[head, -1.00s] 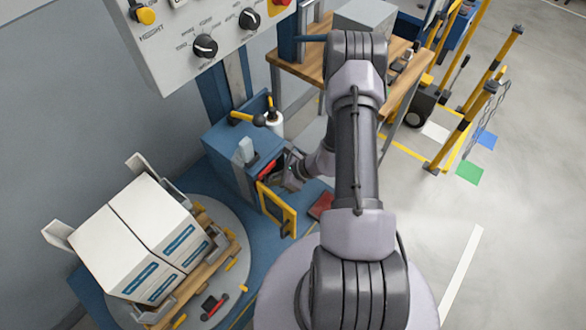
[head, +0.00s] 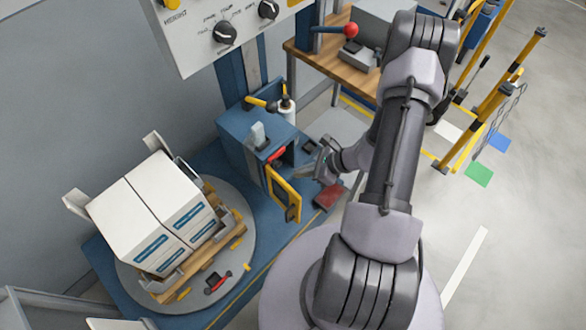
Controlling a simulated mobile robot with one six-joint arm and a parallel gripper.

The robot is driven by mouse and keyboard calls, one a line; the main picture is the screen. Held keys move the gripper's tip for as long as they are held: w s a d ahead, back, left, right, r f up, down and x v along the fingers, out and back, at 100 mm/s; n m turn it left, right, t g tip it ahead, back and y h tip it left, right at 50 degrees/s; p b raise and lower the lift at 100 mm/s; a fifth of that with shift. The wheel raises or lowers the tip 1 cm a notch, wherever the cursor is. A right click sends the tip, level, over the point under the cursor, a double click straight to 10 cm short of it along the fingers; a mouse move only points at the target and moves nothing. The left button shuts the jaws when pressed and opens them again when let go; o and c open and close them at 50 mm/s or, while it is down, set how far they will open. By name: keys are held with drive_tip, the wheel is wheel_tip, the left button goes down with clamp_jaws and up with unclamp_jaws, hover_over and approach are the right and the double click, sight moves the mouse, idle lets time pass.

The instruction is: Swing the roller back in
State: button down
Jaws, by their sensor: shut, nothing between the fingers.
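A blue film carriage (head: 240,135) stands on the machine's column. A yellow-framed gate (head: 286,192), which seems to carry the roller, stands swung out from the carriage's front. I cannot make out the roller itself clearly. My gripper (head: 313,172) is shut and empty, just right of the opening and above the gate's far end. I cannot tell whether it touches the gate. My arm hides the floor and part of the bench behind it.
White boxes (head: 135,207) on a pallet stand on the round turntable (head: 247,262) at left. A control panel (head: 215,62) is above the carriage. A wooden bench (head: 318,65) stands behind. Yellow posts (head: 485,112) stand at right. Open floor (head: 520,230) lies at right.

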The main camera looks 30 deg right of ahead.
drive_tip(key=shift+s+d+r, duration=0.2)
drive_tip(key=shift+s+r, duration=0.35)
drive_tip(key=shift+s+d+r, duration=0.15)
drive_tip(key=shift+s+r, duration=0.4)
